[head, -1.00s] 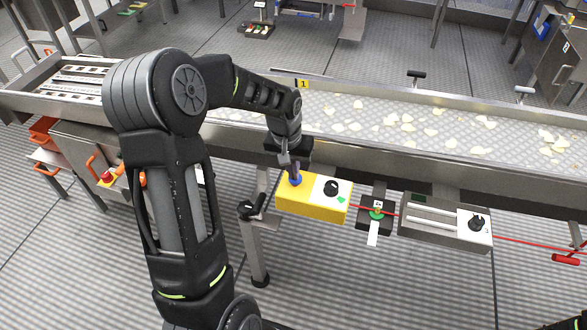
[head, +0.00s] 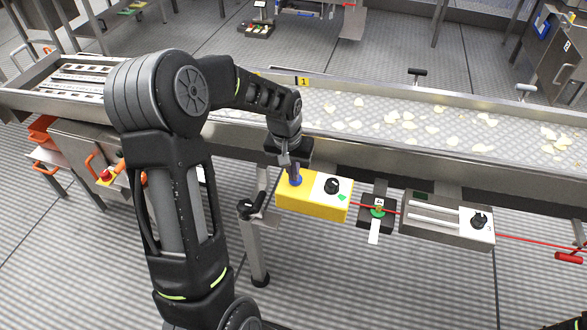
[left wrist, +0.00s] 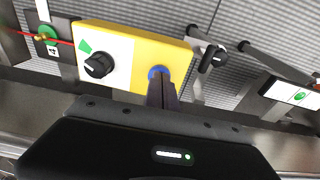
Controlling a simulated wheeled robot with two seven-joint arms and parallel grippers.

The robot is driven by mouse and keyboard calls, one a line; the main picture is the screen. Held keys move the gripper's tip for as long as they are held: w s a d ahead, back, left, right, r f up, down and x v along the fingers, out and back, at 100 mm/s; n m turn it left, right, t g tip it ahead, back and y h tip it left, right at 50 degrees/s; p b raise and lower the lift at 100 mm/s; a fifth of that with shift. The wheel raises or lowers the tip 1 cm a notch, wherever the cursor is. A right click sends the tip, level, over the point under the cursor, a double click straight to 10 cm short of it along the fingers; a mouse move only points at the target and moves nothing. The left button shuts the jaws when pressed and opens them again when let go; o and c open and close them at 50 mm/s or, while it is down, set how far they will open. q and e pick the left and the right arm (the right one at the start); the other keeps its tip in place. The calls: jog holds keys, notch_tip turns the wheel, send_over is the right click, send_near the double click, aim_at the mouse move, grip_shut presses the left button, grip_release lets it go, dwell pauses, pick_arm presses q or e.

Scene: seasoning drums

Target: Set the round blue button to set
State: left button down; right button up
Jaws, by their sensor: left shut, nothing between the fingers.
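The round blue button (head: 296,181) sits on the left end of a yellow control box (head: 312,207) on the front of the conveyor. The box's white panel carries a black knob (head: 332,186) and a green mark. My left gripper (head: 295,178) is shut and empty, pointing down with its fingertips at the button. In the left wrist view the blue button (left wrist: 158,72) is partly hidden behind the fingertips of my left gripper (left wrist: 160,80); they look to touch it, but I cannot tell whether it is pressed in.
The conveyor (head: 350,152) with pale pieces runs behind the box. Right of it are a small black device (head: 376,222) on a red cable and a grey box with a knob (head: 478,221). A black lever (head: 252,207) on a post stands at the left.

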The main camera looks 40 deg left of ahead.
pick_arm(q)
notch_tip(320, 180, up, 4)
jog(key=shift+f+p, duration=0.2)
jog(key=shift+p, duration=0.75)
notch_tip(320, 180, up, 10)
jog(key=s+b, duration=0.1)
jog(key=shift+s+a, duration=0.15)
jog(key=shift+s, duration=0.25)
pick_arm(e)
jog(key=shift+s+r, duration=0.45)
jog(key=shift+r, duration=0.2)
